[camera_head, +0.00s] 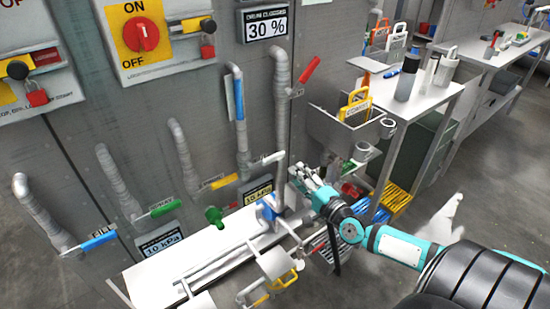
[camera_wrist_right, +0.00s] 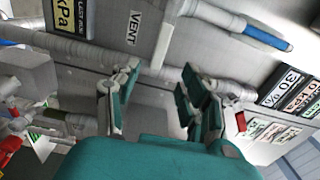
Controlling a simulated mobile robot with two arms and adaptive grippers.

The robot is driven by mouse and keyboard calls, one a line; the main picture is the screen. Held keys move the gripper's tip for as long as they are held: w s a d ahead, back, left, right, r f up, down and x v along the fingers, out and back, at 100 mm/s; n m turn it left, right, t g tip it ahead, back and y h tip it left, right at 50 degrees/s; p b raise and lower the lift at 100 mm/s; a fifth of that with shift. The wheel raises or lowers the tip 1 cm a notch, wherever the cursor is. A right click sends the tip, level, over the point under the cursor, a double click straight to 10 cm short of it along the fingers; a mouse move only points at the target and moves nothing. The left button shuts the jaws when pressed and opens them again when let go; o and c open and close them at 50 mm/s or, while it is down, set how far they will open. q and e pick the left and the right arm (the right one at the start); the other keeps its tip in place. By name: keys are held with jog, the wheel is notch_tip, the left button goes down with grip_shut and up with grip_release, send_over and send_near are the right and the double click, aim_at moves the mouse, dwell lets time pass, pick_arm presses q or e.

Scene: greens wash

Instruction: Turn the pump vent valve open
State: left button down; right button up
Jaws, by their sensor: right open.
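My right gripper (camera_head: 302,176) is open, in front of the wall piping, right of the lower kPa display (camera_head: 257,190). In the right wrist view my right gripper (camera_wrist_right: 158,92) has its fingers spread, with grey piping behind the gap. A VENT label (camera_wrist_right: 133,28) is on the wall beyond the fingers, next to a kPa display (camera_wrist_right: 70,15). I cannot make out the vent valve's handle clearly; fingers and pipes may hide it. No contact with a valve can be made out. My left gripper is out of view.
The wall carries a blue FILL handle (camera_head: 98,241), a green handle (camera_head: 165,208), an upright blue handle (camera_head: 239,97) and a red handle (camera_head: 309,70). A white bench (camera_head: 425,100) stands at the right. Pipes crowd the space below my gripper.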

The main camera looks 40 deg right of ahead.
aim_at(276, 159)
jog(key=w+b, duration=0.1)
jog(key=w, duration=1)
jog(key=shift+w, duration=0.25)
grip_shut()
